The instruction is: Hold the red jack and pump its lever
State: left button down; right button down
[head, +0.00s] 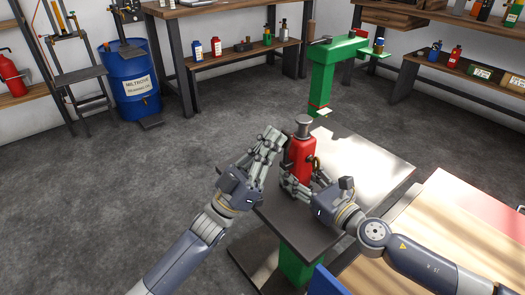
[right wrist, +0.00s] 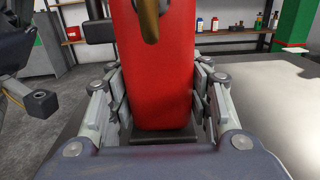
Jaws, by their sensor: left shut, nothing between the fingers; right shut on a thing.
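The red jack (head: 301,150) stands upright on the dark metal tabletop (head: 318,232), with a grey round head on top. My right gripper (head: 297,187) is shut around its lower body. In the right wrist view the red body (right wrist: 155,80) sits between the two fingers (right wrist: 158,105), above a dark base. A brass-coloured rod (right wrist: 149,20), perhaps the lever or its socket, shows in front of the body there. My left gripper (head: 272,140) is shut and empty, just left of the jack's upper part. The full lever is not clearly visible in the head view.
A wooden-topped bench (head: 440,240) is close at the right front. A green pedestal machine (head: 325,75) stands behind the table. A blue barrel (head: 131,85) and shelving are at the back left. The floor to the left is clear.

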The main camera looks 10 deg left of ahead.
pick_arm(q)
jog(key=shift+s+a, duration=0.1)
jog(key=s+a+f, duration=0.3)
jog(key=s+a, duration=0.5)
jog(key=a, duration=0.1)
jog(key=shift+s+f, duration=0.15)
jog(key=shift+f, duration=0.25)
jog(key=shift+a, duration=0.1)
jog(key=f, duration=0.3)
jog(key=s+a+f, duration=0.1)
jog(key=f, duration=0.1)
jog(key=shift+f, duration=0.3)
jog(key=shift+w, duration=0.1)
